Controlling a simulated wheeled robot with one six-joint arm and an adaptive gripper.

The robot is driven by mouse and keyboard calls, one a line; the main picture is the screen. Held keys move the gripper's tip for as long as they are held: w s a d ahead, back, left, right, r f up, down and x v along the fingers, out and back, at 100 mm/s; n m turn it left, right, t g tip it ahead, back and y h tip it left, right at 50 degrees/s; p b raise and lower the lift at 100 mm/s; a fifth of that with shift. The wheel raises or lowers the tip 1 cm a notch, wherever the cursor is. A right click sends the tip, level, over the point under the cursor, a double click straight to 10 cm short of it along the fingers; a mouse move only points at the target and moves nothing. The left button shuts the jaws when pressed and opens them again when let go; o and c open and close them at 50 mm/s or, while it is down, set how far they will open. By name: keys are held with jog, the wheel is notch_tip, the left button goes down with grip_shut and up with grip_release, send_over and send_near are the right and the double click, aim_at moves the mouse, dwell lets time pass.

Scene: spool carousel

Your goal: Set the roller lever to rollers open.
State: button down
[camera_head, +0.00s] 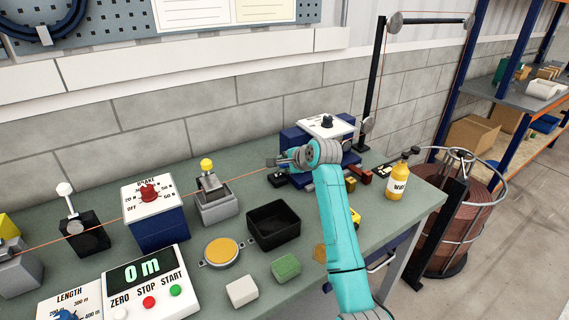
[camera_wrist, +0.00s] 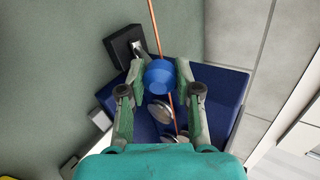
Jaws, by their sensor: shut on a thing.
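A blue round knob (camera_wrist: 160,76), which looks like the roller lever's handle, sits between the fingertips of my gripper (camera_wrist: 161,68) in the wrist view. The fingers are closed on its two sides. Silver rollers (camera_wrist: 160,110) show just below the knob, beside the orange wire (camera_wrist: 153,25). In the head view my gripper (camera_head: 275,162) is at the left front of the blue roller machine (camera_head: 292,137). There my wrist hides the knob and most of the rollers. The rollers' spacing and the lever's marked position cannot be read.
A white panel with a dark knob (camera_head: 327,121) tops the machine. An open black bin (camera_head: 273,222) and a grey clamp with a yellow knob (camera_head: 213,195) stand to the left. A yellow bottle (camera_head: 398,180) stands to the right. The wire crosses the bench.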

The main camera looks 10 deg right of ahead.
jog(key=shift+s+f, duration=0.1)
jog(key=shift+f, duration=0.35)
jog(key=c, duration=0.8)
grip_release()
jog(key=shift+o, duration=0.2)
jog(key=shift+r, duration=0.1)
jog(key=shift+r, duration=0.15)
jog(key=shift+s+d+r, duration=0.15)
jog(key=shift+s+r, duration=0.05)
jog(key=shift+s, duration=0.05)
jog(key=v, duration=1.1)
